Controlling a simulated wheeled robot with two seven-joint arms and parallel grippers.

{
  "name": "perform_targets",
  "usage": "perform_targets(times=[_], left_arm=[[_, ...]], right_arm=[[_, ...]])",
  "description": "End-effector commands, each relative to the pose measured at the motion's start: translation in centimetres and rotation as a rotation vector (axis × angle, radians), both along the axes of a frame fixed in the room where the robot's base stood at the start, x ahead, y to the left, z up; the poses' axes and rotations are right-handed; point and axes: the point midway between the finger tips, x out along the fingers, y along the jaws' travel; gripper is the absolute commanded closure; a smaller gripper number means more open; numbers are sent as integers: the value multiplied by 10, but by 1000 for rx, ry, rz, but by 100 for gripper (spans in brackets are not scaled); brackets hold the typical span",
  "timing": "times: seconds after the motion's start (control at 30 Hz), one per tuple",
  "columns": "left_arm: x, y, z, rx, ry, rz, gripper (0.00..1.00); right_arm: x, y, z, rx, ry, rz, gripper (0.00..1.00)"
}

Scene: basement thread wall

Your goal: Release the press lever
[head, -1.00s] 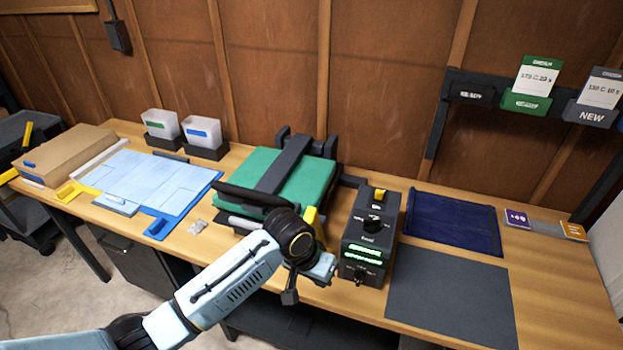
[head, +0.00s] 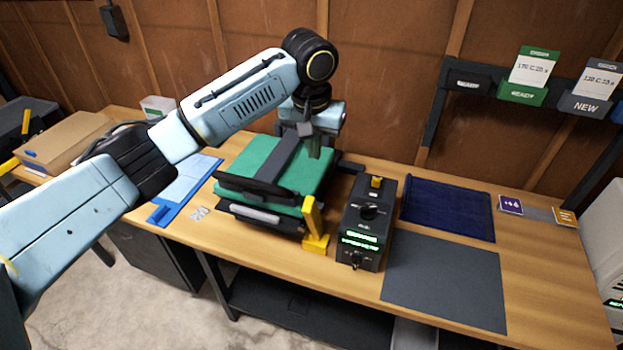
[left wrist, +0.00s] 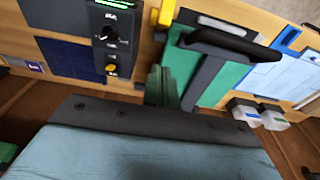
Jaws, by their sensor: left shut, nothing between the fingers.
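The press (head: 318,182) has a green top plate lying level over a dark base. Its dark lever arm (head: 273,170) runs across the plate to a black handle bar (head: 256,189) at the front. The handle also shows in the left wrist view (left wrist: 222,46). A yellow upright piece (head: 312,222) stands at the press's front right corner. My left gripper (head: 313,150) is shut and empty, above the rear of the press near the lever's back end. Its fingers show in the left wrist view (left wrist: 161,86); whether they touch the lever is unclear. My right gripper is out of view.
A black control box (head: 368,222) with green lit displays stands right of the press. A navy cloth (head: 448,208) and a grey mat (head: 446,282) lie farther right. A blue board (head: 185,190) lies left, and a wall rack (head: 475,82) hangs behind.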

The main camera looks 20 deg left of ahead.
Motion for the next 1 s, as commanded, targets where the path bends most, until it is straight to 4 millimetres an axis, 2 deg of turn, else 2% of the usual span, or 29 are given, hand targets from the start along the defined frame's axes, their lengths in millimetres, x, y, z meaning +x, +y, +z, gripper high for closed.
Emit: perform_targets(times=[0.17,0.5,0.8,1.0], left_arm=[[2,0,-26,1,5,1,100],[12,0,-99,1,4,1,100],[-20,1,-108,0,0,-2,100],[-25,1,-110,0,-1,-2,100]], right_arm=[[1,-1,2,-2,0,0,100],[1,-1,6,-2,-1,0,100],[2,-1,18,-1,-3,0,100],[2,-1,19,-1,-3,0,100]])
